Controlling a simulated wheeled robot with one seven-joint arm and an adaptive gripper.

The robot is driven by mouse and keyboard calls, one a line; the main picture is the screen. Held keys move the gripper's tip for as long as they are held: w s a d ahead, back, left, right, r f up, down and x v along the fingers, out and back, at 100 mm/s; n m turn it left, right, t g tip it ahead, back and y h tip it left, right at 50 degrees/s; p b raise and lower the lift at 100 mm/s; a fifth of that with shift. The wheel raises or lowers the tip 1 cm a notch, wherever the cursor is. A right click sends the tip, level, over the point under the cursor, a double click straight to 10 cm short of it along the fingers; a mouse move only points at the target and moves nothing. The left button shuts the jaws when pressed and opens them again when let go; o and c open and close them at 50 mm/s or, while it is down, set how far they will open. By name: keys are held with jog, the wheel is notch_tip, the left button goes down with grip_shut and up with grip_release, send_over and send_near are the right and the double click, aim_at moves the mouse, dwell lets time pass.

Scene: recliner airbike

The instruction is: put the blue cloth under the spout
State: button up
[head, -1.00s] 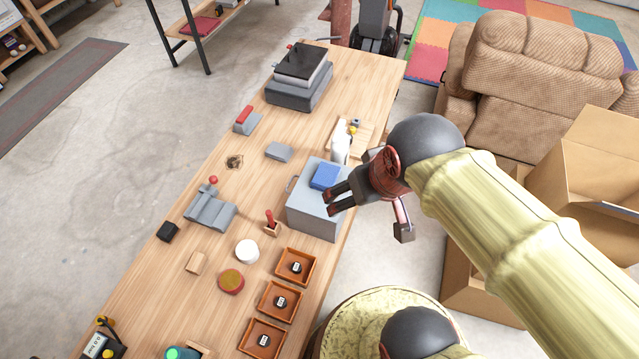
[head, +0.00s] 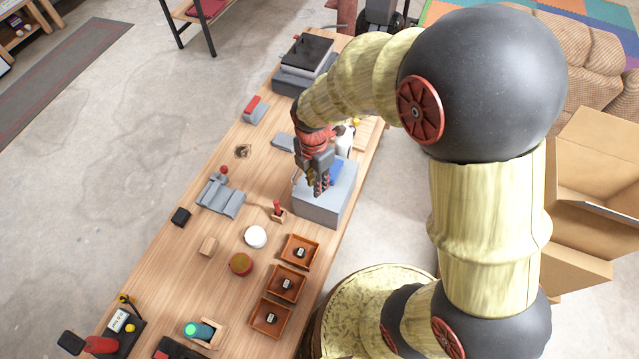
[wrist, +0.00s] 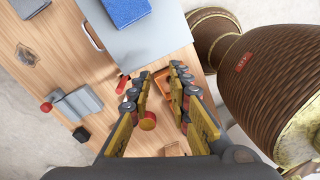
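The blue cloth (head: 338,171), a folded square, lies on top of the grey box (head: 325,204) at the table's right edge. My gripper partly hides it in the head view. In the wrist view the cloth (wrist: 127,9) shows at the top edge, on the box's grey top (wrist: 155,38). My gripper (head: 318,187) points down over the left part of the box, beside the cloth. In the wrist view my gripper (wrist: 164,74) has its fingers apart with nothing between them. I cannot make out a spout for certain.
A grey fixture (head: 220,197) with a red knob stands left of the box. Small wooden trays (head: 300,250), a white round thing (head: 255,237) and a red-handled piece (head: 278,210) lie nearer. A white bottle (head: 345,141) stands behind the box. Bare tabletop lies at the left.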

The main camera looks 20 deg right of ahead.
aim_at(315, 201)
jog(key=shift+w+a+r+n, duration=0.15)
jog(key=shift+w+n, duration=0.25)
jog(key=shift+n, duration=0.6)
jog(key=shift+c, duration=0.5)
jog(key=n, duration=0.2)
jog(key=shift+w+n, duration=0.15)
jog(key=shift+n, duration=0.15)
grip_shut()
notch_tip(315, 201, down, 9)
jog(key=shift+f+b, duration=0.15)
jog(key=shift+b, duration=0.35)
jog(key=shift+w+d+f, duration=0.2)
jog(key=shift+w+d, duration=0.3)
jog(key=shift+w, duration=0.05)
jog(key=shift+w+d+f, duration=0.15)
jog(key=shift+w+d, duration=0.3)
jog(key=shift+w, duration=0.1)
jog(key=shift+w+d, duration=0.35)
jog(key=shift+w, duration=0.1)
jog(key=shift+w, duration=0.1)
jog(key=w+d, duration=0.2)
jog(key=shift+w+d, duration=0.1)
jog(key=shift+w, duration=0.2)
jog(key=shift+s, duration=0.1)
